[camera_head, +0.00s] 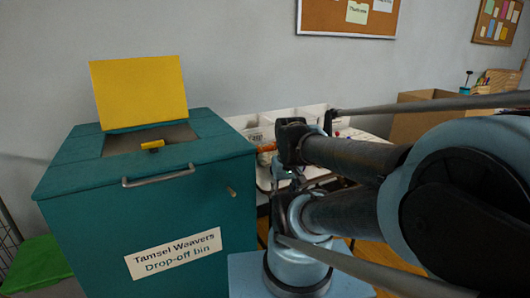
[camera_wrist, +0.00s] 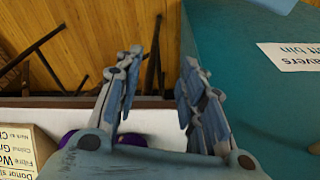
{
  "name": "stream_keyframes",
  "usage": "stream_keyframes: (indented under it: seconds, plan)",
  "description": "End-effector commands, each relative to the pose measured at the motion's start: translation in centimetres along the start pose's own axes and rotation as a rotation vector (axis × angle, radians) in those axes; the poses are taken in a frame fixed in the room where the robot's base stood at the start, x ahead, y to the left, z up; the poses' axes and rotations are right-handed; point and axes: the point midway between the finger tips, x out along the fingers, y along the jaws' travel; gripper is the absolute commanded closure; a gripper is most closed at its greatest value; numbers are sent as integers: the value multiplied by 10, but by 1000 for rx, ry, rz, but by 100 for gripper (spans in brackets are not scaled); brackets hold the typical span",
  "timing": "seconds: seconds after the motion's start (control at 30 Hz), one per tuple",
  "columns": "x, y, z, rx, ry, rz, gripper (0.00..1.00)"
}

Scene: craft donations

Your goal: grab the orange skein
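My gripper (camera_wrist: 161,62) is open in the wrist view, its two fingers spread apart. Between them I see only wooden floor, dark metal legs and a pale edge, so it is empty. In the head view my arm hides most of the gripper. A small orange patch (camera_head: 266,148) shows beside my arm, by the white sorting trays; it may be the orange skein, but it is too small and covered to tell. No orange skein shows in the wrist view. Purple round things (camera_wrist: 68,139) lie partly hidden behind the fingers there.
A teal drop-off bin (camera_head: 82,225) with its yellow flap (camera_head: 140,92) raised stands left of my arm. White trays (camera_head: 286,116) stand on a table by the wall. A cardboard box (camera_head: 408,124) is behind my arm. A printed card (camera_wrist: 20,152) shows at lower left.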

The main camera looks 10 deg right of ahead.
Motion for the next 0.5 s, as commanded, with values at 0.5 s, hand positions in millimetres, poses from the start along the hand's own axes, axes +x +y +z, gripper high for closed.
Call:
stream_keyframes:
  seconds: [0.5]
  plan:
    - [-75, 5, -84, 315, -39, 6, 45]
